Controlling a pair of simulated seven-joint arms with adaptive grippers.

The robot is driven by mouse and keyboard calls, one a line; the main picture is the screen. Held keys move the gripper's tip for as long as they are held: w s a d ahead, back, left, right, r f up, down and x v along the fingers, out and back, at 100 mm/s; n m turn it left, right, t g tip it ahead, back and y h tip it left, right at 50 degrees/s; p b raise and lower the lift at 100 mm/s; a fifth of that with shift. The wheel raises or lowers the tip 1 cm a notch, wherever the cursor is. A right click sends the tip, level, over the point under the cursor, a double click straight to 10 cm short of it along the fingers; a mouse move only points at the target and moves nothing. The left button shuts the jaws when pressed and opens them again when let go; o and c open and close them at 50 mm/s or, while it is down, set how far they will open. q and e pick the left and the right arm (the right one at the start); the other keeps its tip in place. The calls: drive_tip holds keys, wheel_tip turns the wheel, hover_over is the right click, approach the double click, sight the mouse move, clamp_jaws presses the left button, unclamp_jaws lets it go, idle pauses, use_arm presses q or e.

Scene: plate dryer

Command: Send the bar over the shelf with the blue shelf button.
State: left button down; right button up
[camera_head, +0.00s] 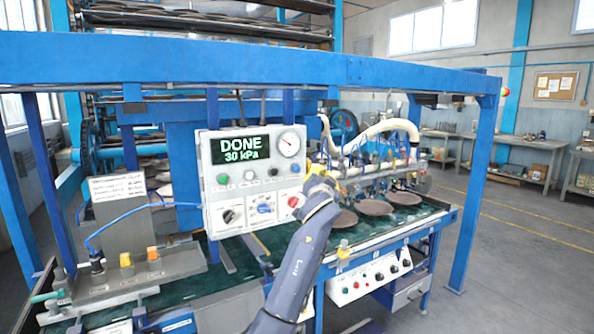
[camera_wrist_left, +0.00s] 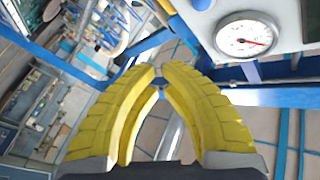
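A white control panel (camera_head: 212,190) faces me, its display (camera_head: 240,149) reading DONE, 30 kPa. A blue button (camera_head: 294,168) sits at the right of its upper row, and a blue knob (camera_head: 263,208) is in the lower row; their labels are too small to read. My left gripper (camera_head: 318,172) is just right of the panel, apart from the buttons. In the left wrist view its yellow fingers (camera_wrist_left: 158,70) come together at the tips with nothing visibly held. A bar with white hoses (camera_head: 375,163) is behind it. My right gripper is not seen.
A pressure gauge (camera_head: 289,144) is on the panel; it also shows in the wrist view (camera_wrist_left: 246,38). Brown plates (camera_head: 375,207) lie on the green table. A blue frame beam (camera_head: 420,75) crosses above. A second control box (camera_head: 370,277) is below the table. Open floor lies to the right.

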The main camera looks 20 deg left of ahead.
sight(296, 168)
use_arm(q)
drive_tip(key=w+a, duration=0.5)
drive_tip(key=a, duration=0.1)
drive_tip(key=shift+w+a, duration=0.15)
drive_tip(key=shift+w, duration=0.05)
drive_tip(key=shift+w+a, duration=0.15)
idle(1.7)
drive_tip(key=shift+w+a, duration=0.15)
drive_tip(key=shift+a, duration=0.05)
